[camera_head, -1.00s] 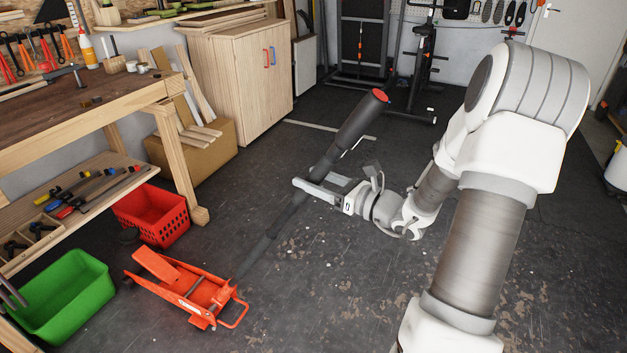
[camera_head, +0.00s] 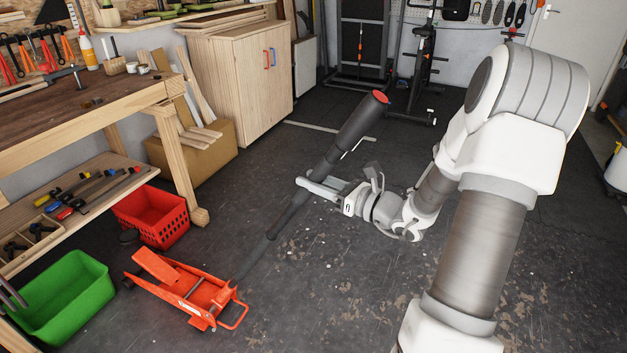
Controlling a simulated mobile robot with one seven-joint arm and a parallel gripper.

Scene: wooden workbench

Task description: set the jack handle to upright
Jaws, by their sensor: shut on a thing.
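The jack handle (camera_head: 345,140) is a long dark pole with a thick black grip and a red end cap. It is tilted, leaning up and to the right from the jack. The red floor jack (camera_head: 190,292) stands on the dark floor at the lower left. My gripper (camera_head: 312,185) is shut on the handle below its thick grip, reaching in from the right. The handle's lower part is dark against the floor and hard to make out where it meets the jack.
A red crate (camera_head: 155,238) and a green bin (camera_head: 58,325) stand left of the jack, by the wooden workbench (camera_head: 85,118). A wooden cabinet (camera_head: 228,88) and a cardboard box (camera_head: 222,150) stand behind. The floor right of the jack is clear.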

